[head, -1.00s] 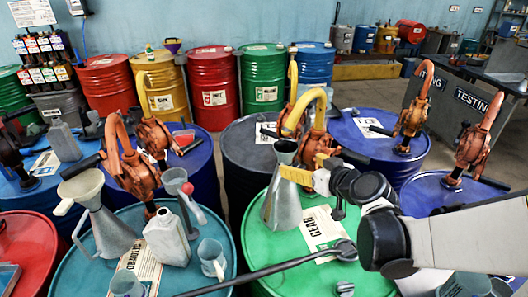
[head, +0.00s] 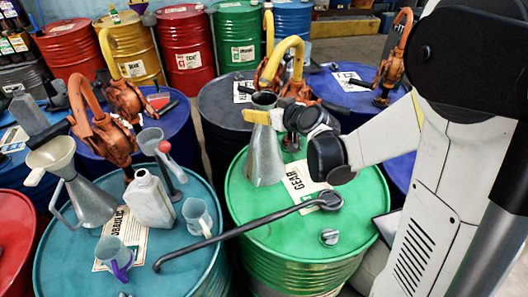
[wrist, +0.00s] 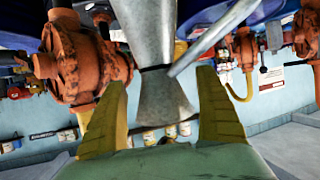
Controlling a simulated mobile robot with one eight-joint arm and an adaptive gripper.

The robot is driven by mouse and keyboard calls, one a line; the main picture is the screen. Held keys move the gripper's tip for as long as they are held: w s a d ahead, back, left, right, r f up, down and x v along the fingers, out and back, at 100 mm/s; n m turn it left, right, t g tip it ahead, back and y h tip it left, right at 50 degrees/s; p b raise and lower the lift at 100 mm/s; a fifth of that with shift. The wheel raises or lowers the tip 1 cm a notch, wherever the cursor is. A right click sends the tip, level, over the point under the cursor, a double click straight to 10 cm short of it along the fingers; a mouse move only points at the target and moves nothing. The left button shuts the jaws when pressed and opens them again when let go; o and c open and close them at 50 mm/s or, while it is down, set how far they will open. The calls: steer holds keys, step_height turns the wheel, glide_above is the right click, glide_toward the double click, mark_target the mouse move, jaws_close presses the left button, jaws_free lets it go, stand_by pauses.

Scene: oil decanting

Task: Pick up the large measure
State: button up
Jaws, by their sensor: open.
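The large measure is a grey metal, cone-shaped can (head: 264,158) standing upright on the green drum (head: 340,235). My gripper (head: 257,117) is at its upper, narrow part, reaching in from the right. In the wrist view the measure (wrist: 146,35) appears upside down between my two yellow fingers (wrist: 163,80). The fingers are apart, one on each side, with gaps visible beside the metal. A thin handle or spout (wrist: 215,40) slants off to the right there. The far finger is hidden in the head view.
A long dark wrench-like tool (head: 235,231) bridges the green drum and the teal drum (head: 60,270). The teal drum holds a funnel-topped can (head: 90,203), a white jug (head: 150,200) and small mugs (head: 197,215). Orange hand pumps (head: 100,135) stand close behind.

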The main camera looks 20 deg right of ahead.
steer(key=c, duration=1.6)
steer(key=shift+r, duration=0.2)
